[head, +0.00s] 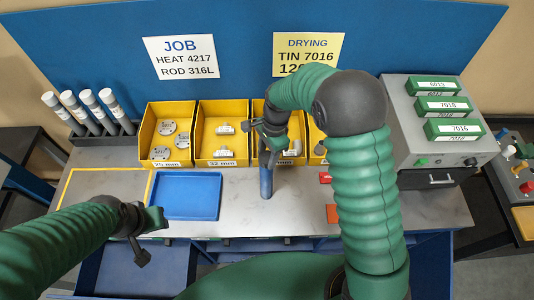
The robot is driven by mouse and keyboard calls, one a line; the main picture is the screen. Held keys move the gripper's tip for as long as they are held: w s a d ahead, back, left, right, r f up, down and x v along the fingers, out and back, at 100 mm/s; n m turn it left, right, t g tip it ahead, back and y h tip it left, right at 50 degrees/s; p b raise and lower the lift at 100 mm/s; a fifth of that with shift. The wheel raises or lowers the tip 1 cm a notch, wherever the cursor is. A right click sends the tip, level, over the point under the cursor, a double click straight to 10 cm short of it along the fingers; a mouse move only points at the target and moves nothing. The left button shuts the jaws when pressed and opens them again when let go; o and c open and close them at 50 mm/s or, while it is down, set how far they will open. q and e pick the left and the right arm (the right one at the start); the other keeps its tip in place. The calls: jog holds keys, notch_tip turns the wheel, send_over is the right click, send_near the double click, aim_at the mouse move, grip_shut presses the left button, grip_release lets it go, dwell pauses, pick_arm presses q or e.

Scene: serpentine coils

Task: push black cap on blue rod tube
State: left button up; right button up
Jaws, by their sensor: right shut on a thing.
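The blue rod tube (266,182) stands upright on the bench, in front of the yellow bins. My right gripper (264,144) is directly above it, shut on a small dark piece that appears to be the black cap. The fingers and the dark wrist mostly hide this piece. I cannot tell whether the cap touches or sits on the tube's top. My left gripper (149,237) is open and empty at the lower left, in front of the bench, with its fingers spread apart.
Yellow bins (165,110) of fittings line the back. A blue tray (187,195) lies left of the tube. A rack (88,134) of white-topped tubes stands far left. A grey oven (425,160) with green boxes is at right. Red pieces (333,213) lie right of the tube.

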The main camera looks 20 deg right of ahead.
jog(key=shift+f, duration=0.15)
dwell(0.6)
jog(key=o, duration=1.4)
jog(key=shift+o, duration=0.3)
jog(key=o, duration=0.4)
jog(key=shift+r+p, duration=2.95)
jog(key=shift+r, duration=0.6)
